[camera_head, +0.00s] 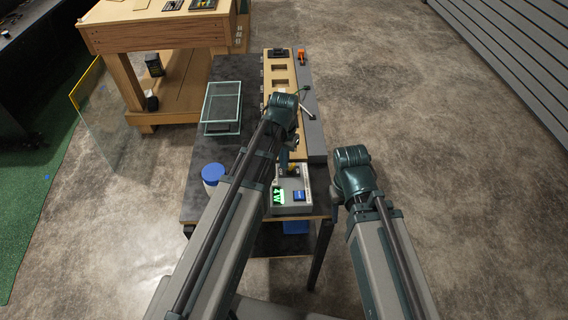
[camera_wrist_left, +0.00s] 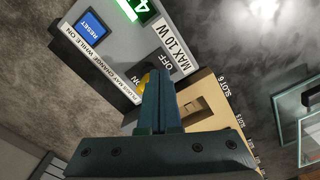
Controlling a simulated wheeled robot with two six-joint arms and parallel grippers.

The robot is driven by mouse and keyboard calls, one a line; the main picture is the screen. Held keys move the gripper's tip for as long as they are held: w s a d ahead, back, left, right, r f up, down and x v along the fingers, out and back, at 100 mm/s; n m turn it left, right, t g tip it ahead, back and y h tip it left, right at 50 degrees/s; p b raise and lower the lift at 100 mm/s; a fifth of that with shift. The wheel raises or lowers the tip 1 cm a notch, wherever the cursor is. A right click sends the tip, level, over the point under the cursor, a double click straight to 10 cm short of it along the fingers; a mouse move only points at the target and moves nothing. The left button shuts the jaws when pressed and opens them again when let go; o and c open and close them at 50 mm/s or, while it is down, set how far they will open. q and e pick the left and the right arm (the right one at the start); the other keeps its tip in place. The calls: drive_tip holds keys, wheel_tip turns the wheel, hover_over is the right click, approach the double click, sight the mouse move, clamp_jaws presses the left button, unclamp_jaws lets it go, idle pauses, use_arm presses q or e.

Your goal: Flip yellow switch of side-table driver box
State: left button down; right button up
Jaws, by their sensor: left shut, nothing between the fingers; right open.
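The grey driver box (camera_head: 306,207) sits at the near end of the dark side table (camera_head: 200,182). It has a lit green display (camera_head: 278,196) and a blue RESET button (camera_head: 299,196). Its yellow switch (camera_head: 292,169) is near the far edge of the box. In the left wrist view the yellow switch (camera_wrist_left: 145,82) shows between the ON and OFF labels, partly hidden by my fingers. My left gripper (camera_wrist_left: 158,76) is shut and empty, its fingertips right beside the switch; contact cannot be told. My right gripper (camera_head: 335,194) is open, off the table's right side, mostly hidden by its wrist.
A wooden slotted board (camera_head: 276,72) lies behind the box, with a grey strip (camera_head: 312,112) along its right. A glass-topped tray (camera_head: 222,104) and a blue-lidded jar (camera_head: 212,173) stand on the left. A wooden workbench (camera_head: 160,32) is further back. The floor at right is clear.

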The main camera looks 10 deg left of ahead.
use_arm(q)
wheel_tip(320, 180, up, 7)
drive_tip(key=p, duration=0.7)
drive_tip(key=shift+a, duration=0.45)
drive_tip(key=shift+s, duration=0.15)
drive_tip(key=s+d+m+y, duration=0.1)
drive_tip(key=s+d, duration=0.8)
drive_tip(key=s, duration=0.5)
drive_tip(key=shift+s, duration=0.3)
drive_tip(key=shift+d+r, duration=0.1)
